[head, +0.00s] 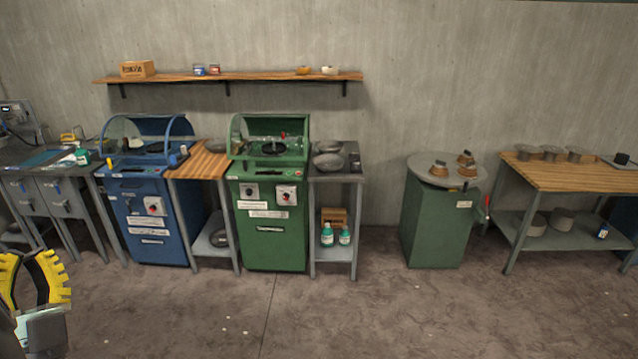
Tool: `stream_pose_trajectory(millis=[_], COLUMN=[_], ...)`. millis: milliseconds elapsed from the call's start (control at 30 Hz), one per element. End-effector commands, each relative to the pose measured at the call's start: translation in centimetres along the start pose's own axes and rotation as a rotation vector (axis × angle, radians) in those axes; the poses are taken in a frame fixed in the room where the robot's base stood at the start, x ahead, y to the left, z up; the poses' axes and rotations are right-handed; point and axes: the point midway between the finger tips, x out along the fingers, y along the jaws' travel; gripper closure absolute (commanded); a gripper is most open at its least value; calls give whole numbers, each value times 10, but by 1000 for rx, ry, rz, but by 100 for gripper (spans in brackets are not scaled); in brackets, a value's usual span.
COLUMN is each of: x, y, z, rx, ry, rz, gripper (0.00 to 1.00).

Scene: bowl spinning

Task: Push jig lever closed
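I cannot tell for sure which part is the jig lever. A small yellow clamp-like piece (71,134) sits on the grey bench at the far left. A red-tipped lever (486,207) sticks out from the right side of the green cabinet with a round top. A small red handle (283,135) shows inside the hood of the green machine. My gripper (28,268) is at the lower left edge, partly cut off by the frame. Its yellow toothed fingers are apart, with nothing seen between them. It is well away from all of these pieces.
The blue machine (155,215) and green machine (268,223) stand against the wall with side tables between. The round-topped green cabinet (432,227) and wooden table (570,177) are at right. A shelf (260,77) hangs above. The floor (330,315) in front is clear.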

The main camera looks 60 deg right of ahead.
Motion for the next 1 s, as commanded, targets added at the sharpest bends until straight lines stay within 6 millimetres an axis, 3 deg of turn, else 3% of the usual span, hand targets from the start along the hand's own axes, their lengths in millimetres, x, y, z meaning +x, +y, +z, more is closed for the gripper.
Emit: stream_pose_trajectory(millis=[33,200,500,733,1000], x=[-20,-56,-133,-196,-276], y=[19,54,95,104,93], z=[22,73,166,230,291], rx=[34,160,419,640,915], ry=[-42,-186,-447,-642,-885], rz=[31,131,279,353,397], gripper=[100,100,100,100,100])
